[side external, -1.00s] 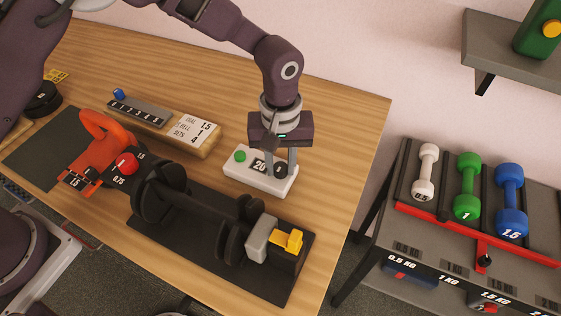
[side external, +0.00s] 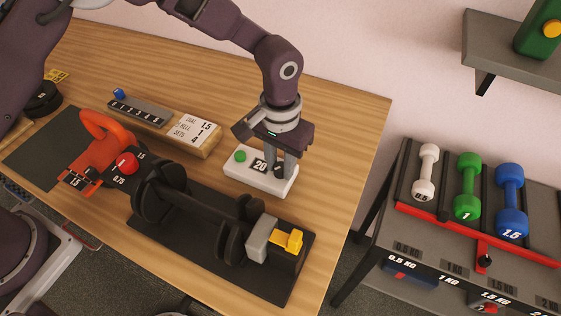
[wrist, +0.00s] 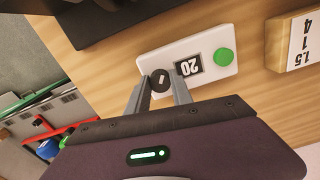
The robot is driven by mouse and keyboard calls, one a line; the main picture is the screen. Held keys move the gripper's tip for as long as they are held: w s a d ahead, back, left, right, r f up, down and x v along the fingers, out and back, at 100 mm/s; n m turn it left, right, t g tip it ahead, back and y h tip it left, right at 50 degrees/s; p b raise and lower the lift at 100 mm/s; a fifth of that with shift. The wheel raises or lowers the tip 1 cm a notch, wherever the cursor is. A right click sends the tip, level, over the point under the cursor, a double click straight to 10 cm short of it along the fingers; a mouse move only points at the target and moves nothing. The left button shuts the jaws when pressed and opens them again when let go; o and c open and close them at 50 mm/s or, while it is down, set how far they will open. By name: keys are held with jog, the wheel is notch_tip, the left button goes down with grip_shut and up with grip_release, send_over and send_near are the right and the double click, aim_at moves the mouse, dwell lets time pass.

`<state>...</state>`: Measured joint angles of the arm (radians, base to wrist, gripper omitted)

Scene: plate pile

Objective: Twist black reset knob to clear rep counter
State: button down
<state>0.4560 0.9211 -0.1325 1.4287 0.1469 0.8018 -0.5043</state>
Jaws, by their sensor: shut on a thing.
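The rep counter (side external: 243,178) is a white box on the wooden table, with a green button (side external: 240,156) at its left end and a display (side external: 260,166) reading 20. The black reset knob (wrist: 160,82) is at the other end of the box. In the wrist view it sits between the two fingers, and a light mark on it lies slanted. My gripper (side external: 280,171) points down over that end of the box, its fingers shut on the knob. In the side view the fingers partly hide the knob.
A dumbbell with black plates (side external: 160,190) lies in a dark stand in front of the counter. A wooden block with a card (side external: 195,130) stands to the counter's left. A rack of coloured dumbbells (side external: 468,185) is at the right. Bare table (side external: 345,140) lies right of the counter.

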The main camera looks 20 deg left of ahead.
aim_at(280, 167)
jog(key=m, duration=0.5)
jog(key=shift+w, duration=0.1)
jog(key=m, duration=0.5)
jog(key=shift+m, duration=0.3)
dwell(0.3)
jog(key=c, duration=1.1)
grip_release()
notch_tip(280, 167, up, 7)
jog(key=shift+r, duration=0.1)
